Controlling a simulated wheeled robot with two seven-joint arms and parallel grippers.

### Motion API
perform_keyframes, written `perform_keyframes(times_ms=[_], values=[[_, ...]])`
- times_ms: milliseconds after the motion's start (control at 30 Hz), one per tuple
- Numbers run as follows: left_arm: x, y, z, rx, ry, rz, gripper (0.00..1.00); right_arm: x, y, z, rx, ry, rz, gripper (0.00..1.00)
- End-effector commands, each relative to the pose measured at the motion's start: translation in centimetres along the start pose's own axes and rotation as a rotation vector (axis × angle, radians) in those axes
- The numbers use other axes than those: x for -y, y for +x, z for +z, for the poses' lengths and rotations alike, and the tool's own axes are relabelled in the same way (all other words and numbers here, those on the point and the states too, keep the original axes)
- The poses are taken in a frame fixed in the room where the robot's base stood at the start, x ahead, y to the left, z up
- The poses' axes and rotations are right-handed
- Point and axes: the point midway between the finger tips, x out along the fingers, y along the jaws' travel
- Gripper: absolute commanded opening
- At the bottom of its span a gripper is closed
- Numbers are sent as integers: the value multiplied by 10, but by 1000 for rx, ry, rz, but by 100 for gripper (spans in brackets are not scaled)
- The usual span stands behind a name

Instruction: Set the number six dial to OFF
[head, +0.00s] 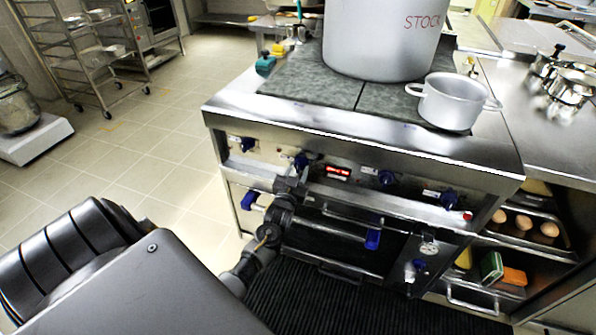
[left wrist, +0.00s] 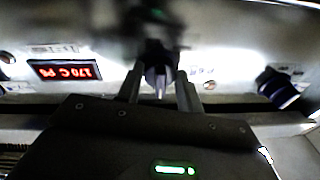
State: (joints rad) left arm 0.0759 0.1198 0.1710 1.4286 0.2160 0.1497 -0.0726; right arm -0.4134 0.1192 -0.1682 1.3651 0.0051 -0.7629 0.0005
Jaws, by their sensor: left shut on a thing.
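My left gripper (head: 298,177) is at the front panel of the stove, shut on a blue dial (head: 301,160), the second from the left. In the left wrist view, the gripper's fingers (left wrist: 160,85) stand on either side of this dial (left wrist: 158,74), which looks dark and has a pale mark. I cannot read its number or setting. Other blue dials show on the panel: one at the far left (head: 246,143), also in the wrist view (left wrist: 280,88), and two to the right (head: 386,177) (head: 449,199). My right gripper is not in view.
A red-lit display (head: 339,171) is right of the held dial; it appears upside down in the wrist view (left wrist: 66,70). Oven handles (head: 345,233) run below the panel. A large stockpot (head: 385,40) and a smaller pot (head: 450,102) stand on the stove top.

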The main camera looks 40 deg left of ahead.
Motion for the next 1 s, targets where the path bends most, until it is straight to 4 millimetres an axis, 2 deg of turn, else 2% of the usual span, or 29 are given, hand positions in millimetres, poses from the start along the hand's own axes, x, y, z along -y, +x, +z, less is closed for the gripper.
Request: perform_keyframes(times_ms=[367,400,533,833,1000], values=[[0,0,0,0,-5,0,14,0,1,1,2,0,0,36],[0,0,0,0,-5,0,42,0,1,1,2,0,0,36],[0,0,0,0,-4,-1,58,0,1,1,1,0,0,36],[0,-2,0,0,-3,-1,58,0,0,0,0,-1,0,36],[0,-21,1,2,-4,0,58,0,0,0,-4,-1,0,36]])
